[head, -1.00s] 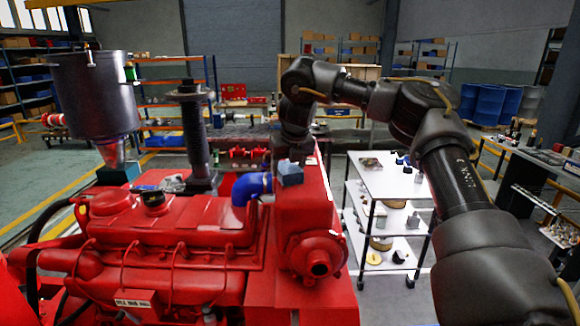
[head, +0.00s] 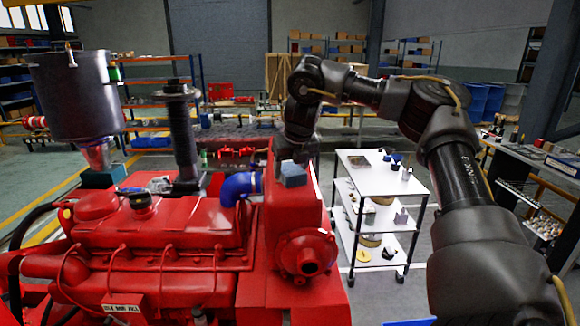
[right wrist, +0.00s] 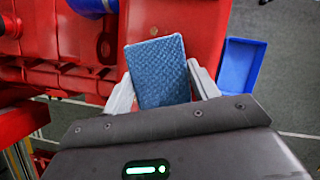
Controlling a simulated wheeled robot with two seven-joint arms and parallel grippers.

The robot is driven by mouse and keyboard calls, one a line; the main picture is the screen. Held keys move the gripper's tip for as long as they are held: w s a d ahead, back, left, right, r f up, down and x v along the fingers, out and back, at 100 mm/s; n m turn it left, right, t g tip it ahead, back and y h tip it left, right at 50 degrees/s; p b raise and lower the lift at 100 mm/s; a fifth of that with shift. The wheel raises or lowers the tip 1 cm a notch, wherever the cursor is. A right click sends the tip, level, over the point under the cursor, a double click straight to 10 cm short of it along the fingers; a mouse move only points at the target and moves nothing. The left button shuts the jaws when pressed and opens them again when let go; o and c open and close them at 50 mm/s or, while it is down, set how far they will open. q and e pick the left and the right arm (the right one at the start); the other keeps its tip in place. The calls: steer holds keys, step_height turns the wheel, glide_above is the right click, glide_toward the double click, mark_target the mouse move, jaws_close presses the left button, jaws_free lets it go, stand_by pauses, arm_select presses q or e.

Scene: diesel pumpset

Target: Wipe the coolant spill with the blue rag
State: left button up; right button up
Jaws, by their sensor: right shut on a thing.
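My right gripper (head: 292,166) is shut on the blue rag (head: 293,176), a folded, block-like blue cloth. In the right wrist view the rag (right wrist: 158,72) sits between the two pale fingers of the right gripper (right wrist: 162,88). The rag is over or against the red housing (head: 292,215) at the right end of the engine. I cannot tell whether it touches the surface. I cannot make out the coolant spill in either view; the rag and gripper may cover it. My left gripper is not in view.
A blue hose elbow (head: 238,187) stands just left of the rag. The dark air cleaner (head: 75,95) and black stack (head: 181,135) rise at left. A blue tray (right wrist: 240,64) lies right of the red housing. A white trolley (head: 382,172) with small parts stands at right.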

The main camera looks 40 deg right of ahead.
mark_target(278, 182)
steer(key=shift+s+a+f, duration=0.1)
steer(key=shift+s+a, duration=0.2)
steer(key=shift+s, duration=0.3)
steer(key=shift+a, duration=0.1)
steer(key=shift+w+a, duration=1.45)
steer(key=shift+a, duration=0.1)
steer(key=shift+s+d, duration=0.15)
steer(key=shift+s+d, duration=0.65)
steer(key=shift+d, duration=0.15)
steer(key=shift+s+d, duration=0.6)
steer(key=shift+d, duration=0.2)
steer(key=shift+w+a+r, duration=0.1)
steer(key=shift+a+r, duration=0.05)
steer(key=shift+r, duration=0.1)
